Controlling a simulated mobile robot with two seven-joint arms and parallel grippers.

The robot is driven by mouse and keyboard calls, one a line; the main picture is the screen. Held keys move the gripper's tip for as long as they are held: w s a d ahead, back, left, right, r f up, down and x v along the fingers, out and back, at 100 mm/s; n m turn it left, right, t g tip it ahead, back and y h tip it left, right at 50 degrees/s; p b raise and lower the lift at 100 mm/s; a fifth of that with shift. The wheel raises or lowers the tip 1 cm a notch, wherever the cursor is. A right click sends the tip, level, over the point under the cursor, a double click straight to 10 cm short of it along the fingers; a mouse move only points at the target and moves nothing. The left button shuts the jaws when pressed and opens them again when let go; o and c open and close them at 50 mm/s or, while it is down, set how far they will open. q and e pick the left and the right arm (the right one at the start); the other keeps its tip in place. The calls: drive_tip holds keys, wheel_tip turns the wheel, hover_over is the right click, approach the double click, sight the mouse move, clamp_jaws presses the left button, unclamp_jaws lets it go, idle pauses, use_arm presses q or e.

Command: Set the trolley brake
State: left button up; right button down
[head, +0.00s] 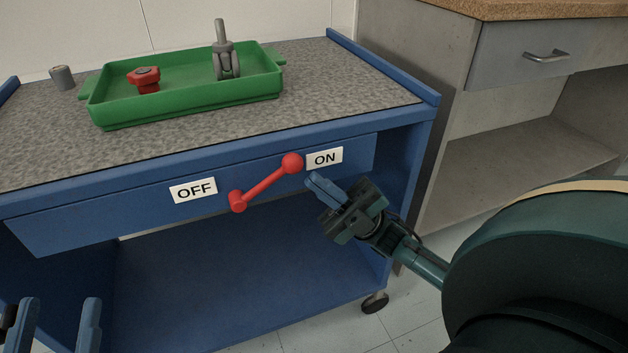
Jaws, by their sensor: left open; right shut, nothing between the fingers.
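The blue trolley (70,222) stands in front of me with a grey speckled top. On its front panel is a red brake lever (266,184) with a round red knob (292,163). The lever slants up to the right, its knob end beside the ON label (325,158). The OFF label (194,190) is to the left of the lever's lower end. My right gripper (316,188) is shut and empty, just below the ON label and to the right of the knob, apart from it. My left gripper (52,326) is open and empty at the bottom left.
A green tray (190,104) on the trolley top holds a red knob part (144,80) and a grey caster (225,60). A grey cylinder (62,77) stands left of the tray. A grey cabinet (450,110) is at the right. The trolley's lower shelf (230,275) is bare.

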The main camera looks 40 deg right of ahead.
sight(304, 159)
use_arm(q)
drive_tip(key=shift+w+r+m+h, duration=0.1)
drive_tip(key=shift+r+m+h, duration=0.2)
drive_tip(key=shift+r, duration=0.3)
use_arm(e)
drive_tip(key=shift+x, duration=0.95)
drive_tip(key=shift+r+p, duration=0.3)
drive_tip(key=shift+p, duration=0.05)
drive_tip(key=r+p, duration=0.1)
drive_tip(key=p, duration=0.1)
drive_tip(key=a+r+g+h+p, duration=0.1)
drive_tip(key=r+p, duration=0.1)
drive_tip(key=p, duration=0.1)
drive_tip(key=shift+w+r+n+g, duration=0.15)
drive_tip(key=shift+r+n+g, duration=0.15)
drive_tip(key=shift+n, duration=0.1)
drive_tip(key=shift+a+r+p, duration=0.2)
drive_tip(key=shift+a+p, duration=0.05)
drive_tip(key=shift+p, duration=0.05)
use_arm(q)
drive_tip(key=f+y, duration=0.1)
drive_tip(key=s+f+n+g+y, duration=0.1)
drive_tip(key=f+y, duration=0.1)
drive_tip(key=shift+a, duration=0.2)
drive_tip(key=shift+f, duration=0.15)
use_arm(e)
drive_tip(key=shift+f, duration=0.1)
